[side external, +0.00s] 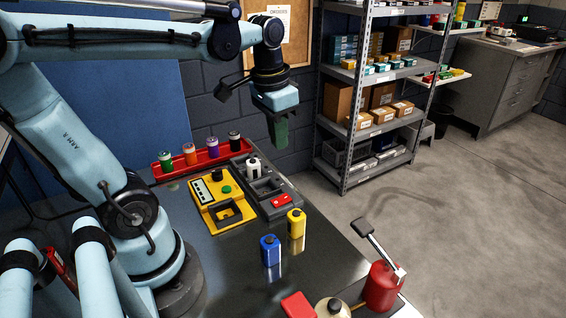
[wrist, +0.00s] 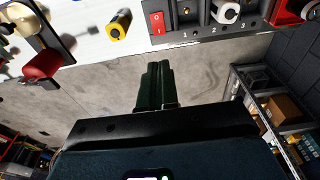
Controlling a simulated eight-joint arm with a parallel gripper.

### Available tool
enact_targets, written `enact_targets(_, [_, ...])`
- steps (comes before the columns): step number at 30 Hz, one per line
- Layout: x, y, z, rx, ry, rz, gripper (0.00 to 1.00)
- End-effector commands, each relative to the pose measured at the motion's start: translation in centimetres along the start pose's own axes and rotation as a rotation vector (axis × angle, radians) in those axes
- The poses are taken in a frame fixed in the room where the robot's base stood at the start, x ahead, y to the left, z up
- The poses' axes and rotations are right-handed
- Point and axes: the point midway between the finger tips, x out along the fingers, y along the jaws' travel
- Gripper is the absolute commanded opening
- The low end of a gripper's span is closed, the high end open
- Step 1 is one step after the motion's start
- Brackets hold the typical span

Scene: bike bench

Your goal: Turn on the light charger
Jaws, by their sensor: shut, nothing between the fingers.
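A dark grey box (side external: 268,208) with numbered slots, probably the light charger, sits on the bench beside a yellow box (side external: 237,218). Its red rocker switch (side external: 282,200) is at the near end. In the wrist view the switch (wrist: 157,23) shows marks 0 and 1; I cannot tell which side is pressed. A white-and-black object (side external: 254,167) stands at the grey box's far end. The yellow box carries a green button (side external: 226,189) and a black knob. My gripper (side external: 279,145) is shut and empty, in the air above and behind the grey box, touching nothing.
A red tray (side external: 163,170) with several coloured bottles lies behind. A shelf rack (side external: 345,185) stands beyond the bench.

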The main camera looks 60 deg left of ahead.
Motion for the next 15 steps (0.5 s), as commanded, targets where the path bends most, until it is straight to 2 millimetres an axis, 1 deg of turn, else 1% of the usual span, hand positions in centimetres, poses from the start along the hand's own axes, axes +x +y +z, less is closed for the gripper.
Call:
enact_targets(9, [0.1,0.0,0.0,0.000,0.002,-0.001,0.00])
enact_targets(11, [0.4,0.0,0.0,0.000,0.002,-0.001,0.00])
enact_targets(15, [1.6,0.0,-0.1,0.001,0.002,-0.001,0.00])
